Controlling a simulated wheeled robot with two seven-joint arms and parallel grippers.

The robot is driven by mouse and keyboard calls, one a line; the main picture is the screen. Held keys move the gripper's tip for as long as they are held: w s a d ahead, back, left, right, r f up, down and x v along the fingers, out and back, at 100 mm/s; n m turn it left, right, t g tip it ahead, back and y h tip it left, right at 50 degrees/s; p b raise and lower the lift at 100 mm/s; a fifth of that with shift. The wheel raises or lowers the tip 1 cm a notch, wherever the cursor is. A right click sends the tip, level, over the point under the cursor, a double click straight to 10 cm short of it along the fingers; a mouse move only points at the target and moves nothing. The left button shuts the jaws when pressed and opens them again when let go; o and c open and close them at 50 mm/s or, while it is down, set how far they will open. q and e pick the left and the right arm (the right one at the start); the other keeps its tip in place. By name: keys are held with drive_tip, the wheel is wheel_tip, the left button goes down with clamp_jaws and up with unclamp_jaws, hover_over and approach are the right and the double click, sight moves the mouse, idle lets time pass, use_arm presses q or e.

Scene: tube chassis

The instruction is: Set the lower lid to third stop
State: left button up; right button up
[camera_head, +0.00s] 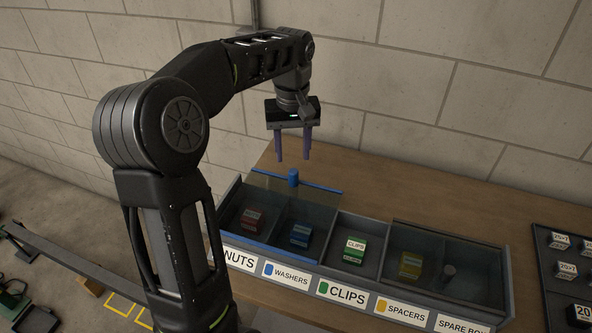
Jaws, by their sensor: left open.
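A long grey bin tray (371,282) with labelled compartments stands on the table. A clear lid with blue edges (262,247) covers the two left compartments, nuts and washers. A blue knob (293,177) stands up near its back edge. A second clear lid with dark edges (440,229) covers the two right compartments, spacers and spare bolts. A dark grey knob (449,270) shows at that lid. The middle clips compartment is uncovered. I cannot tell which lid is the lower one. My left gripper (293,158) is open and empty above the blue knob, fingers pointing down. My right gripper is out of view.
Red, blue, green and yellow boxes sit in the compartments; the green clips box (354,250) is in the open one. A dark tray (557,268) with small white-topped boxes stands at the right. A block wall (430,90) rises behind the table (400,185).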

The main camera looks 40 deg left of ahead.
sight(293, 171)
use_arm(q)
drive_tip(key=shift+w+f, duration=0.1)
drive_tip(key=shift+f, duration=0.35)
wheel_tip(293, 171, down, 7)
drive_tip(key=shift+p, duration=0.65)
clamp_jaws()
idle(0.8)
